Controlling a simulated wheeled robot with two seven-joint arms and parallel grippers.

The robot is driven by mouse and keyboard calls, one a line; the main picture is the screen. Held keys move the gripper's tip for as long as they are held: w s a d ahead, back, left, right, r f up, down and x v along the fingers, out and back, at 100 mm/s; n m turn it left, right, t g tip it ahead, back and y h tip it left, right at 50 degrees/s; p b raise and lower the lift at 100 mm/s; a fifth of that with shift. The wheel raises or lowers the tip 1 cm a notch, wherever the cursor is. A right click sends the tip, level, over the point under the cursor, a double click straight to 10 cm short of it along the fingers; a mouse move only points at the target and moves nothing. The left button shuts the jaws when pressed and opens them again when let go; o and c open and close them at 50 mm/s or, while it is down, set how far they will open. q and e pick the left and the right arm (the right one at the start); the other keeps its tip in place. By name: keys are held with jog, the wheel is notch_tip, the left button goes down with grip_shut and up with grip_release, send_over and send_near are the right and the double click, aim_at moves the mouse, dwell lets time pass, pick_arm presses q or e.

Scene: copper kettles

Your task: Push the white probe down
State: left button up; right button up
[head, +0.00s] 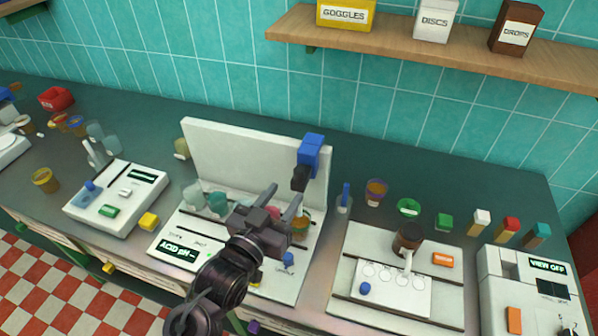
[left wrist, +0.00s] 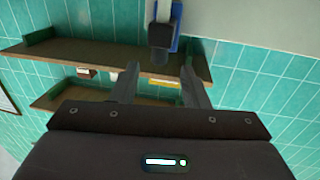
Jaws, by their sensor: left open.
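The ACID pH station (head: 205,150) has a tall white back panel and a white base. A blue block with a black lower part (head: 311,152) is mounted at the panel's right end. My left gripper (head: 281,203) is open and empty in front of the panel, below and left of the blue block, over the station's cups. In the left wrist view the blue and black part (left wrist: 165,32) is beyond the gap between the open fingers (left wrist: 160,75), apart from them. My right gripper is out of view.
Teal cups (head: 217,202) and an amber cup (head: 300,228) stand on the station. A white device (head: 118,207) is to the left. A tray with a white block (head: 395,293) is to the right. A wooden shelf (head: 430,52) hangs above the counter.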

aim_at(297, 178)
pick_arm(q)
jog(key=shift+w+d+r, duration=0.2)
jog(key=shift+w, duration=0.2)
jog(key=p+x, duration=0.2)
jog(key=x, duration=0.4)
jog(key=shift+w+d+f+p, duration=0.15)
jog(key=shift+w+d+p, duration=0.05)
jog(key=shift+w+p, duration=0.15)
grip_shut()
jog(key=shift+f, duration=0.1)
